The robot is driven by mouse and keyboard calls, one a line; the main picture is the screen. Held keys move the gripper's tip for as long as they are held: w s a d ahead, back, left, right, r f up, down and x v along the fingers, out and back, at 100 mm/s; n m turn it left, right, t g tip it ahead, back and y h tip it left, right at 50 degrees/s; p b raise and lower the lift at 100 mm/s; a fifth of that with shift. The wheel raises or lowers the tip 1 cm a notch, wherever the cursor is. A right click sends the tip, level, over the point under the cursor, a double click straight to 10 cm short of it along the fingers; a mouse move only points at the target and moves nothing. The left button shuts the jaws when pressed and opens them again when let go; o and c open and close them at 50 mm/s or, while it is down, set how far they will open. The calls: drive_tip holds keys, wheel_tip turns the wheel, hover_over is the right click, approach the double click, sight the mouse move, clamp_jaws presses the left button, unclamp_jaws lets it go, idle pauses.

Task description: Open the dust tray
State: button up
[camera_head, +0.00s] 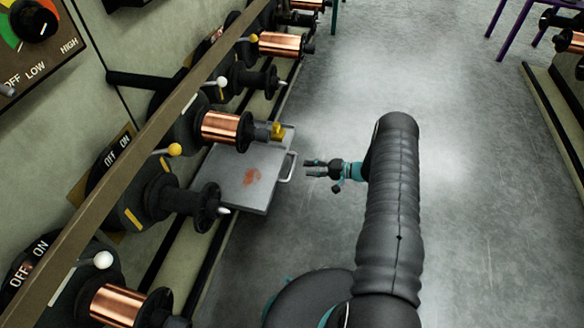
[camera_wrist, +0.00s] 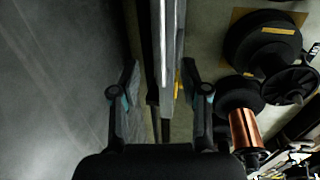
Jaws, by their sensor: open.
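The dust tray (camera_head: 232,168) is a flat grey tray with a reddish-brown patch, low on the left under the spools. It juts out from the machine row over the aisle floor. Its pale bar handle (camera_head: 288,168) is on the right edge. My gripper (camera_head: 308,168) is open, just right of the handle, its fingers pointing left at it, with a small gap. In the wrist view, my gripper (camera_wrist: 160,75) has its two fingers spread on either side of a pale upright strip, the tray front or handle seen edge-on (camera_wrist: 163,45). I cannot tell which; no contact shows.
Copper spools (camera_head: 228,128) and black spindles with levers line the machine wall above the tray. A long brown rail (camera_head: 150,140) runs in front of them. A small yellow piece (camera_head: 277,130) sits by the tray's back corner.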

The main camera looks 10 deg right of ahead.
sight(292, 166)
drive_tip(key=x, duration=0.7)
drive_tip(key=shift+w+a+f, duration=0.1)
drive_tip(key=shift+w+a, duration=0.05)
drive_tip(key=shift+a, duration=0.25)
clamp_jaws()
